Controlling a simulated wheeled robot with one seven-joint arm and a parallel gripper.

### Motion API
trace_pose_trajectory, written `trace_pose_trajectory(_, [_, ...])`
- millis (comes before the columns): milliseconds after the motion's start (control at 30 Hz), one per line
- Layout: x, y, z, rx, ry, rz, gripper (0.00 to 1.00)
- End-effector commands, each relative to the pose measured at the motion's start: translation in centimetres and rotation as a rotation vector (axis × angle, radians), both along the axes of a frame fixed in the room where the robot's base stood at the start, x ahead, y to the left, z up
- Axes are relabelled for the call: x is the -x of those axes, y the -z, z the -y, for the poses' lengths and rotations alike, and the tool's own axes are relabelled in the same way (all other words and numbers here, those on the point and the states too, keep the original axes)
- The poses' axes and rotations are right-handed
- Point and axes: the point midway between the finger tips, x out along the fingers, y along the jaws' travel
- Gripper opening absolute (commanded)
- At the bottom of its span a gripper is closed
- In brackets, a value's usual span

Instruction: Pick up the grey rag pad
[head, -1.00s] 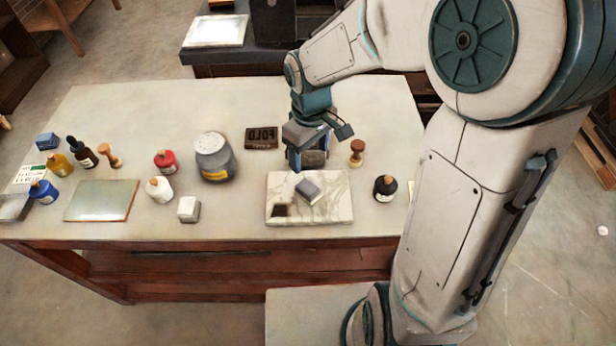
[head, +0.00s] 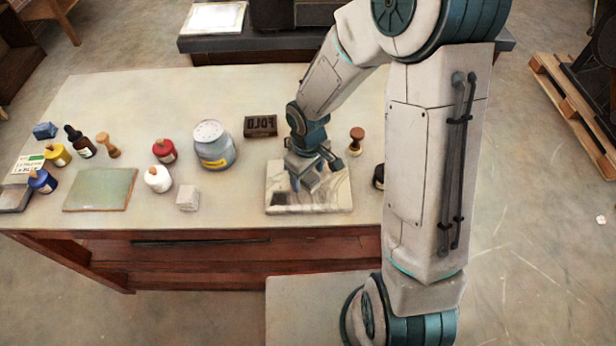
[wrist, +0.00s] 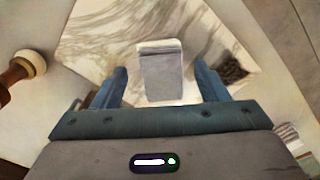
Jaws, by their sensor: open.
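The grey rag pad (wrist: 161,75) is a small block with a paler top edge, lying on the marble slab (wrist: 100,40). In the wrist view it sits between the two blue fingers of my gripper (wrist: 161,82), with a gap on each side. My gripper is open and does not hold it. In the head view my gripper (head: 307,184) points down over the slab (head: 335,200), and its fingers largely hide the pad. I cannot tell exactly how high the fingertips are above the slab.
A dark FOLD block (head: 260,127) lies behind the slab. A grey jar (head: 213,147) and a white cube (head: 188,198) stand left. The table between jar and slab is clear.

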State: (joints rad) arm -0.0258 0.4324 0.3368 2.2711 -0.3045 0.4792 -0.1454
Motion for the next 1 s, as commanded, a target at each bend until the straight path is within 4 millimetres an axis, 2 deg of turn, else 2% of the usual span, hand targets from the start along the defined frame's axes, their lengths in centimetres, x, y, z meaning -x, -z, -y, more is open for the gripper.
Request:
trace_pose_trajectory(100, [0.02,0.74,0.01,0.0,-0.002,0.0,0.67])
trace_pose_trajectory(333, [0.0,0.77,0.01,0.001,-0.001,0.001,0.67])
trace_pose_trajectory(500, [-0.01,0.76,0.02,0.001,-0.001,0.001,0.2])
trace_pose_trajectory(567, [-0.01,0.76,0.02,0.001,-0.001,0.001,0.19])
trace_pose_trajectory(600, [-0.01,0.75,0.02,0.0,-0.001,0.001,0.16])
trace_pose_trajectory(833, [-0.02,0.66,0.02,0.0,0.0,0.001,0.15])
trace_pose_trajectory(1000, [-0.06,-0.19,0.02,0.0,0.001,0.003,0.15])
